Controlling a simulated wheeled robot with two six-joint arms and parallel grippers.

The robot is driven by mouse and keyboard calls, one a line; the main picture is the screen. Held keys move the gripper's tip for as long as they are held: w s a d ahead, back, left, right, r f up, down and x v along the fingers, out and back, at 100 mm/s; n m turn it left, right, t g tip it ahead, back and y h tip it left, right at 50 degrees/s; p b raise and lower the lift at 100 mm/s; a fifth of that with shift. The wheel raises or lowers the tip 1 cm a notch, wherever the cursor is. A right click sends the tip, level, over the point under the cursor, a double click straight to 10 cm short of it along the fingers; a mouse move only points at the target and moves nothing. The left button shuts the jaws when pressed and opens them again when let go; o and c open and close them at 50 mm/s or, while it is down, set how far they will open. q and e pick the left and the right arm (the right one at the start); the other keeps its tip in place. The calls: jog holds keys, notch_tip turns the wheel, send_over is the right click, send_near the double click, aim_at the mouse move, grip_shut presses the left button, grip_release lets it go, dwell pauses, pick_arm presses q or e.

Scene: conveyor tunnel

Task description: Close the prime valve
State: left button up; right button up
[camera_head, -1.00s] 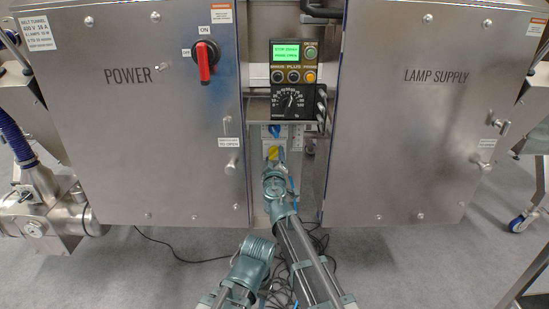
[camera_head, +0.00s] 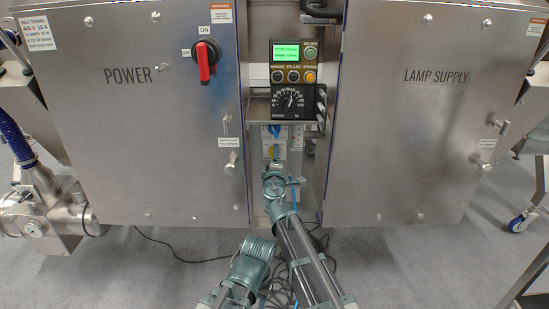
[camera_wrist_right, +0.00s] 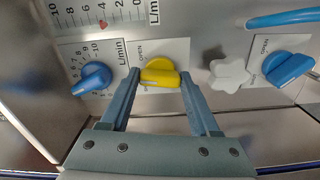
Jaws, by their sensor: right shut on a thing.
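The yellow handle (camera_wrist_right: 160,75) sits on a light plate marked OPEN, in the right wrist view. In the head view a little of the yellow handle (camera_head: 272,153) shows at the low panel, just above my right gripper. My right gripper (camera_wrist_right: 159,88) is shut on the yellow handle, one finger at each end of it. In the head view the jaws are mostly hidden by my wrist. The control display (camera_head: 286,51) is lit green; its lower line seems to read PRIME OPEN.
Beside the yellow handle in the wrist view are a blue knob (camera_wrist_right: 92,78), a white star knob (camera_wrist_right: 229,74) and another blue handle (camera_wrist_right: 288,68). Steel cabinets marked POWER (camera_head: 150,130) and LAMP SUPPLY (camera_head: 400,130) flank the narrow gap. Cables (camera_head: 180,257) lie on the floor.

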jog(key=n, duration=1)
jog(key=shift+s, duration=0.1)
jog(key=shift+n, duration=0.5)
jog(key=o, duration=1.4)
jog(key=shift+c, duration=0.2)
jog(key=shift+s, duration=0.1)
